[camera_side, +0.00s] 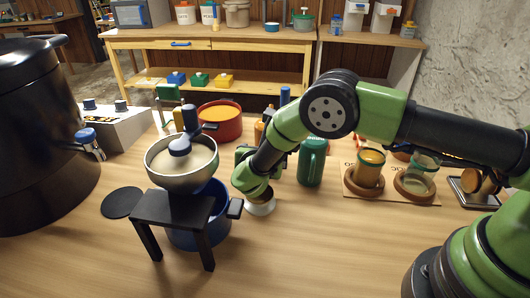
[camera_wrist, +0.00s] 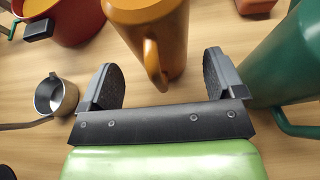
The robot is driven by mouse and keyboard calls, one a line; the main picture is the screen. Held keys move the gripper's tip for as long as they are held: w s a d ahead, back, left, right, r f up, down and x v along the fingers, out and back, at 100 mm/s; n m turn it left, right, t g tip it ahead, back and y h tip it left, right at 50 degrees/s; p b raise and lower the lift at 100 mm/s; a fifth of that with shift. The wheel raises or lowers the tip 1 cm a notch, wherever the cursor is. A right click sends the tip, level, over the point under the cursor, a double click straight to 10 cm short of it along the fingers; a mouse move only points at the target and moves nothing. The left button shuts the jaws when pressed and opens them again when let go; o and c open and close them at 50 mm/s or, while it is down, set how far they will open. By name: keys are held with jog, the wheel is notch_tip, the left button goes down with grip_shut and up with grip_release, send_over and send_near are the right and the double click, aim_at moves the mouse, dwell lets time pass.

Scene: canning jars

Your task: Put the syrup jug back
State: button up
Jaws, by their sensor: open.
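An amber jug (camera_wrist: 150,25), the likely syrup jug, stands ahead of my gripper (camera_wrist: 162,62) in the wrist view. Its handle faces me and lies between the two spread fingers, with clear gaps on both sides. My gripper is open and holds nothing. In the side view my arm mostly hides the amber jug; a bit of orange (camera_side: 259,131) shows behind it. A green jug (camera_side: 311,163) stands to the right; in the wrist view it (camera_wrist: 285,60) is close to the right finger.
A red pot (camera_side: 220,122) stands behind at left. A pan (camera_side: 181,165), black stand (camera_side: 172,208) and blue pot (camera_side: 215,225) are at front left. A small metal cup (camera_wrist: 56,96) is left of my gripper. At right, a board holds an amber jar (camera_side: 368,168) and clear jar (camera_side: 421,174) on rings.

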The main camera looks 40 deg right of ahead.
jog(key=v, duration=1)
jog(key=shift+s+a, duration=0.1)
jog(key=shift+s, duration=0.1)
jog(key=s+d+r+m+g+y, duration=0.2)
jog(key=s+d+r+m+g, duration=0.25)
jog(key=r+m, duration=0.35)
jog(key=s+d+r+m+g+y, duration=0.1)
jog(key=s+d+r+m+g, duration=0.2)
jog(key=s+d+r+m, duration=0.4)
jog(key=s+a+r+m+t+y, duration=0.1)
jog(key=s+r+m+t+y, duration=0.4)
jog(key=s+r+m+y, duration=0.3)
jog(key=s+m, duration=0.4)
jog(key=m, duration=0.4)
jog(key=shift+a+r, duration=0.2)
jog(key=shift+a, duration=0.2)
